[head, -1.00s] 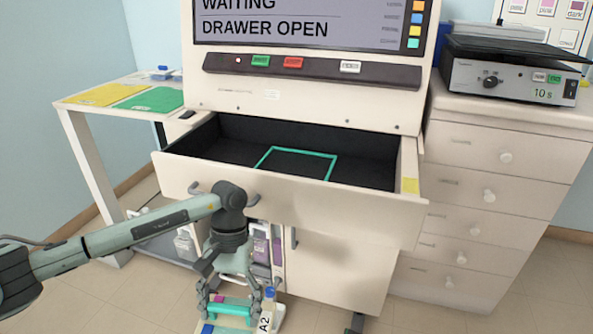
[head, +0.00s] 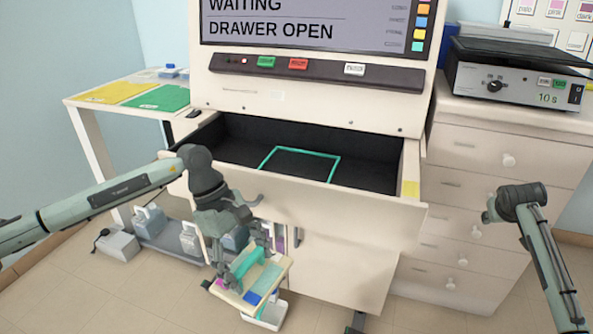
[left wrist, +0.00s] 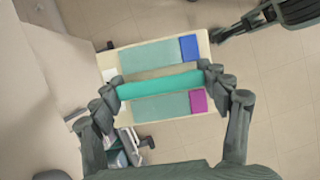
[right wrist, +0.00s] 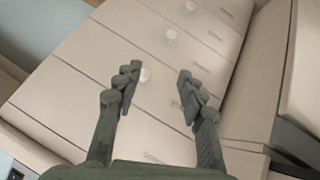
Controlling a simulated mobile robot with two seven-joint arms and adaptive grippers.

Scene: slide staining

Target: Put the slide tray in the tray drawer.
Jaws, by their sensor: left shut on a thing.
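The slide tray (head: 231,290) is a cream board with a teal handle bar and glass slides with blue and magenta ends. My left gripper (head: 246,257) is shut on its handle, and the tray hangs in front of and below the drawer. In the left wrist view the fingers hold both ends of the teal handle (left wrist: 160,84). The tray drawer (head: 330,215) is pulled open, with a teal outlined rectangle (head: 337,170) on its black floor and nothing inside it. My right gripper shows open and empty in the right wrist view (right wrist: 156,88), facing the side cabinet.
A screen above reads DRAWER OPEN. A drawer cabinet (head: 470,185) with a black-topped device (head: 515,80) stands at the right. A side table with yellow and green mats (head: 160,98) is at the left. A white bin (head: 264,318) is on the floor below the tray.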

